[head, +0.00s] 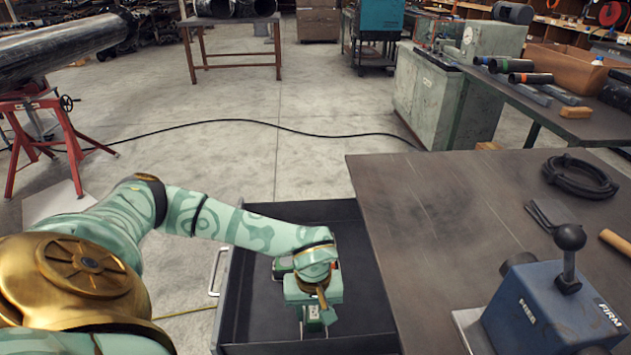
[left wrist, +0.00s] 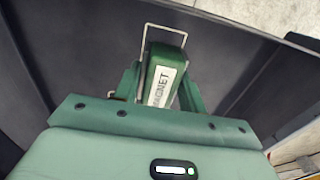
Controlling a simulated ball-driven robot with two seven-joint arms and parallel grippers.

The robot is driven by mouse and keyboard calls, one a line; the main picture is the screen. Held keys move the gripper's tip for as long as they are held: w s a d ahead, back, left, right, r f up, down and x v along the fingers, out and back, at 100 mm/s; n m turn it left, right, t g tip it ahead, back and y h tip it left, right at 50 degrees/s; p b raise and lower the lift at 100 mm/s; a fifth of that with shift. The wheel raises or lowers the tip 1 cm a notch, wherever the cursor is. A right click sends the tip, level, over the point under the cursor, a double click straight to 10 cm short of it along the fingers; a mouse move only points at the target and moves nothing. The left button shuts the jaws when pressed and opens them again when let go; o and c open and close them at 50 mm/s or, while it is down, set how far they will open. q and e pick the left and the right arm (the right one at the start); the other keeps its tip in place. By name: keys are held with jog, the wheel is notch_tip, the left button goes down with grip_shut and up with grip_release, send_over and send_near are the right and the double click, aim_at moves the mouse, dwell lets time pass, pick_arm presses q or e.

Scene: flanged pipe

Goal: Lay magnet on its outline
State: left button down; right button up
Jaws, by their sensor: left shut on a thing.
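The magnet (left wrist: 165,75) is a green block with a white label reading MAGNET and a thin wire loop at its far end. My left gripper (left wrist: 158,92) is shut on it, one finger on each side, in the left wrist view. In the head view my left gripper (head: 314,318) points down inside an open dark drawer (head: 262,240). My wrist mostly hides the magnet there. I cannot tell whether the magnet touches the drawer floor. I cannot make out the outline in either view. My right gripper is not in view.
A dark workbench (head: 440,200) stands right of the drawer, its middle clear. On it are a coiled black cable (head: 580,178), a blue box with a black knob (head: 550,310) and a wooden handle (head: 615,241). The drawer walls surround my left gripper; a metal handle (head: 217,272) is at left.

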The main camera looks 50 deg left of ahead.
aim_at(314, 319)
pick_arm(q)
notch_tip(314, 319, down, 3)
jog(key=shift+f+b, duration=0.2)
jog(key=shift+b, duration=0.3)
jog(key=shift+r, duration=0.1)
jog(key=c, duration=0.8)
grip_release()
jog(key=shift+f, duration=0.2)
notch_tip(314, 319, up, 12)
jog(key=p, duration=0.4)
jog(key=shift+r+p, duration=0.2)
jog(key=shift+p, duration=0.15)
